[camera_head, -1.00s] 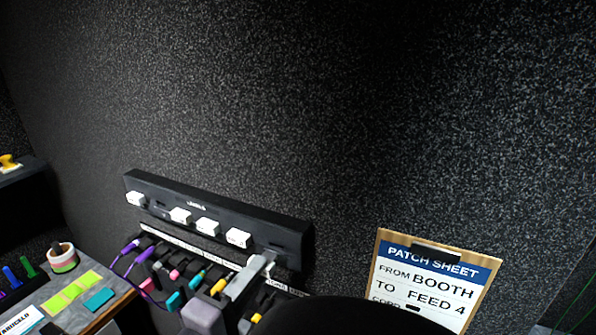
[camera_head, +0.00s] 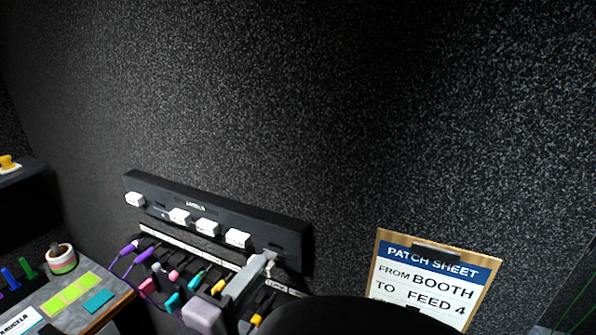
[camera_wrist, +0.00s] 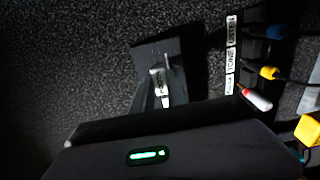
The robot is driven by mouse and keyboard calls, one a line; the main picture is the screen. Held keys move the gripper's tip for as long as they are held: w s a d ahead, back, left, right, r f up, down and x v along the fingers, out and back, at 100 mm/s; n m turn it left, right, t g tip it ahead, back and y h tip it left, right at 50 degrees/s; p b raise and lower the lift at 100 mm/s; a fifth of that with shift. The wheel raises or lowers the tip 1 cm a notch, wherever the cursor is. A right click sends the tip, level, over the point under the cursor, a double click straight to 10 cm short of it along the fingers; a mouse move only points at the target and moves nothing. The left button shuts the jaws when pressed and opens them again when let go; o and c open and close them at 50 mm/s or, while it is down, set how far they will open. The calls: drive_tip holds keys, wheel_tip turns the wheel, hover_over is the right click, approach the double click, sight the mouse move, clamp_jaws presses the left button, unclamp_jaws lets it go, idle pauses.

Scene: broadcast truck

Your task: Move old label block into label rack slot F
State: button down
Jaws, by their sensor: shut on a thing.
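The label rack (camera_head: 195,203) is a long black bar on the wall in the head view, bearing several white label blocks (camera_head: 207,227). Its right end shows a bare dark face. My gripper (camera_head: 267,261) is at the lower right part of the rack and is shut on a small whitish block, the old label block (camera_wrist: 158,84), clearest in the wrist view. There the block is between my fingers, close in front of the dark rack end (camera_wrist: 172,50). Slot letters are too small to read, and I cannot tell whether the block touches the rack.
Below the rack runs a patch strip (camera_head: 190,245) with coloured plugs and cables, close under my gripper. A patch sheet clipboard (camera_head: 430,284) stands at right. A desk at lower left holds a tape roll (camera_head: 62,260) and sticky notes (camera_head: 70,295). The wall above the rack is clear.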

drive_tip(key=shift+b+x, duration=0.55)
drive_tip(key=shift+x, duration=1.4)
drive_tip(key=c, duration=1.3)
unclamp_jaws()
drive_tip(key=shift+o, duration=0.2)
